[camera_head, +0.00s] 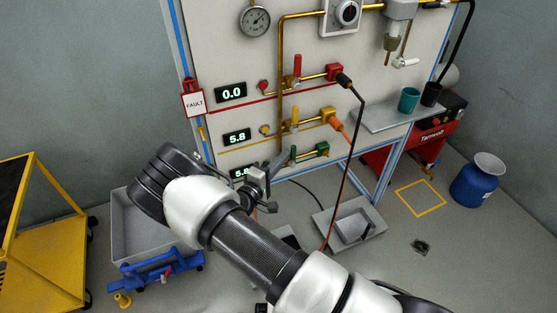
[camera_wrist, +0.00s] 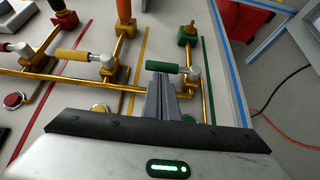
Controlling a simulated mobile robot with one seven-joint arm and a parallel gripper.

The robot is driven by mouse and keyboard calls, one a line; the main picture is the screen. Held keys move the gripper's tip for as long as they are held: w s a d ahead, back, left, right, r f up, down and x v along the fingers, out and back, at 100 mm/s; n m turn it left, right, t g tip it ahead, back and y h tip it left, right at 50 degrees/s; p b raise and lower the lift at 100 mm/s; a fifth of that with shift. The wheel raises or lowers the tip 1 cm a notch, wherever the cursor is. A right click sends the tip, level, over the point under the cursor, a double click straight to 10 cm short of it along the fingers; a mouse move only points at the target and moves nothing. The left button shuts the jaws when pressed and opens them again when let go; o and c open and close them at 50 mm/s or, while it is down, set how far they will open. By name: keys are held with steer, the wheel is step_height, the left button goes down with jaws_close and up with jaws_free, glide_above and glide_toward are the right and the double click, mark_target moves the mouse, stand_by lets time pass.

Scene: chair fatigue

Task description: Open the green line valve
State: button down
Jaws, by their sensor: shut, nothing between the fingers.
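The green line valve has a green handle (camera_wrist: 163,67) that sticks out across its brass pipe (camera_wrist: 190,50) in the wrist view. The handle also shows in the head view (camera_head: 293,153), pointing up, with a green block (camera_head: 322,149) at the right end of the line. My gripper (camera_wrist: 161,82) is shut and empty, with its fingertips right beside the handle. I cannot tell whether they touch it. In the head view my gripper (camera_head: 278,162) is just left of the green handle, and my arm hides part of the panel's lower left.
Yellow (camera_head: 294,117) and red (camera_head: 297,65) valve handles stand above the green one on the panel. An orange plug with a cable (camera_head: 337,124) hangs on the yellow line. Black and orange cables hang down right of the valves. A grey tray (camera_head: 370,225) lies below.

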steer(key=shift+r, duration=0.1)
steer(key=shift+d+r+p, duration=0.1)
steer(key=shift+d+p, duration=0.05)
steer(key=shift+p, duration=0.25)
